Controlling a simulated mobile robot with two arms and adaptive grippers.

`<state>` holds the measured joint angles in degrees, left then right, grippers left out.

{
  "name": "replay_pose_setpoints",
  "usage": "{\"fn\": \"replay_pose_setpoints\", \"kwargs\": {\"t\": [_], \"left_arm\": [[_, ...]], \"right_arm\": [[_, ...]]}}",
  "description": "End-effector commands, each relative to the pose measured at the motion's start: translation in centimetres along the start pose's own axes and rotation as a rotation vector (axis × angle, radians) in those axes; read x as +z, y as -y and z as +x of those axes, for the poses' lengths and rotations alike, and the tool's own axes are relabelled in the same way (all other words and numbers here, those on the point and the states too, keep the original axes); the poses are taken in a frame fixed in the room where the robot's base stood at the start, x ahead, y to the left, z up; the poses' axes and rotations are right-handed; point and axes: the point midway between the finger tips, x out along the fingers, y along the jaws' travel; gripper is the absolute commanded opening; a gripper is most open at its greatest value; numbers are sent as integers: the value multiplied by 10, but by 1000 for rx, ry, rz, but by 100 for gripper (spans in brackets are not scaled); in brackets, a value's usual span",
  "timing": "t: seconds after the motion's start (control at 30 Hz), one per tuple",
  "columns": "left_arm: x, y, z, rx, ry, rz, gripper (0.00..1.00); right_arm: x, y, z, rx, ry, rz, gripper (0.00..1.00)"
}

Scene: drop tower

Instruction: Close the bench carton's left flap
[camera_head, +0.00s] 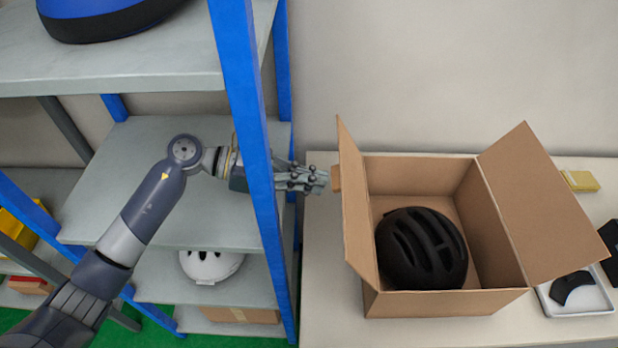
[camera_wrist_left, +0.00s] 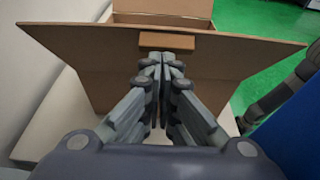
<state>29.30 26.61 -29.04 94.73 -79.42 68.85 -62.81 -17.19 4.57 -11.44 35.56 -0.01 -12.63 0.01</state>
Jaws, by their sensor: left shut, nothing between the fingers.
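The open cardboard carton (camera_head: 420,303) stands on the pale bench with a black helmet (camera_head: 421,250) inside. Its left flap (camera_head: 354,205) stands nearly upright, tilted slightly outward, with a small brown tab (camera_head: 335,179) on its outer face. Its right flap (camera_head: 548,205) leans outward to the right. My left gripper (camera_head: 326,181) is shut and empty, just left of the left flap, pointing at the tab. In the left wrist view the closed fingertips (camera_wrist_left: 160,62) are just below the tab (camera_wrist_left: 167,41) on the flap (camera_wrist_left: 90,48); whether they touch is unclear. My right gripper is out of view.
A blue-posted shelf rack (camera_head: 262,170) stands close on the left, with its post in front of my left forearm. A white helmet (camera_head: 211,265) sits on a lower shelf. A white tray (camera_head: 578,308) and a yellow block (camera_head: 580,181) lie right of the carton.

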Motion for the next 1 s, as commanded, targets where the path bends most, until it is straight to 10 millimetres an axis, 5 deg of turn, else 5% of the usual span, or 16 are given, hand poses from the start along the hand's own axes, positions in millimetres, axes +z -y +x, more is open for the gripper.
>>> {"fn": "replay_pose_setpoints", "kwargs": {"t": [0.73,1.0], "left_arm": [[21,0,8,0,-131,6,0],[40,0,25,-1,-140,6,0]], "right_arm": [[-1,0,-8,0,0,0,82],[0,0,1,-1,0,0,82]]}}
